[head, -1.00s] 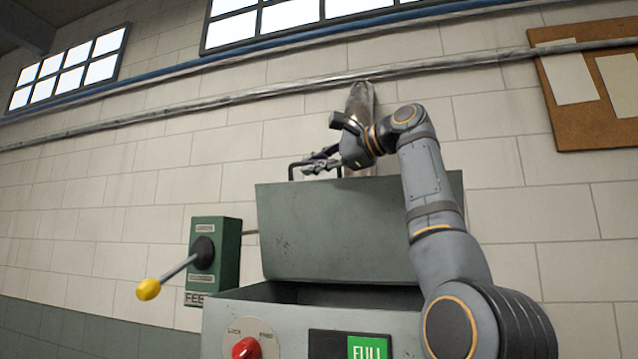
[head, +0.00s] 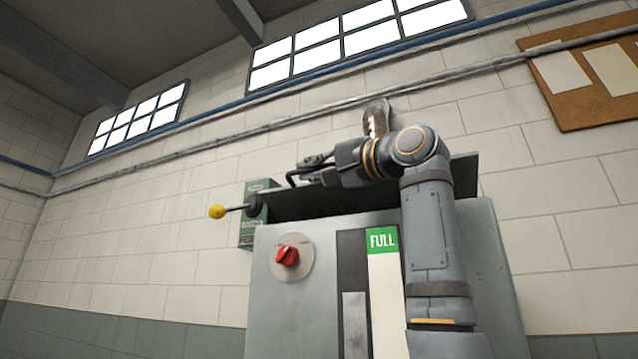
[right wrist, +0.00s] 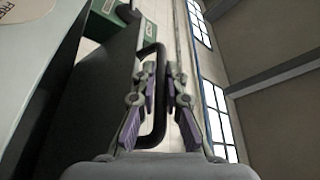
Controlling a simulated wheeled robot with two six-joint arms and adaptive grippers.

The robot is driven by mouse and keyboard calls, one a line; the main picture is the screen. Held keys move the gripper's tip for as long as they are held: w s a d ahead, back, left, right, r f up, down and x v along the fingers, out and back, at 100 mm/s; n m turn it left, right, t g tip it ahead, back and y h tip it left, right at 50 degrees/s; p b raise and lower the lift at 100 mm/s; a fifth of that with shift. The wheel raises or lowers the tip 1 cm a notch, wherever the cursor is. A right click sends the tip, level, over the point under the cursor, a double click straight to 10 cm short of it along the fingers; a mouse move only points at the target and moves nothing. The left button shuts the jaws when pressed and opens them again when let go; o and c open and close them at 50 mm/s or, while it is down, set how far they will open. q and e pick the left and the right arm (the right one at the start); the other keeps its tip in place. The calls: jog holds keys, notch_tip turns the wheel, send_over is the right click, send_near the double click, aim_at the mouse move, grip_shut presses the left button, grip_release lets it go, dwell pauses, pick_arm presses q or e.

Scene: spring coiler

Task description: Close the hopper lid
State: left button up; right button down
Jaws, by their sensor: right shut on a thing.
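The hopper lid (head: 463,168) is a dark grey-green panel on top of the grey hopper (head: 295,315). In the head view it is seen nearly edge-on and stands partly open, with a dark gap between it and the hopper's top. Its black bar handle (head: 291,178) is at the left of my wrist. My right gripper (head: 312,166) is shut on this handle. In the right wrist view the handle (right wrist: 160,118) passes between the fingers (right wrist: 158,80), with the dark lid (right wrist: 95,95) to the left. My left gripper is not in view.
A green feed box (head: 250,232) with a yellow-knobbed lever (head: 217,211) stands left of the hopper. The hopper front has a red knob (head: 287,256) and a green FULL label (head: 382,239). A block wall (head: 150,240) with pipes is behind.

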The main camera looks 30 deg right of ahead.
pick_arm(q)
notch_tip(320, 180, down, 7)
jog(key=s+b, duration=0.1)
jog(key=b, duration=0.4)
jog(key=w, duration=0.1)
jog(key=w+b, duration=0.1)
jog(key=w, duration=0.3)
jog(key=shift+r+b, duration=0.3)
jog(key=shift+b, duration=0.1)
pick_arm(e)
notch_tip(320, 180, down, 9)
jog(key=a+n+y, duration=0.1)
jog(key=n, duration=0.2)
jog(key=shift+s+a+f, duration=0.15)
jog(key=shift+s, duration=0.15)
jog(key=shift+f, duration=0.1)
jog(key=c, duration=1.7)
grip_release()
jog(key=v, duration=1.2)
jog(key=shift+w, duration=0.1)
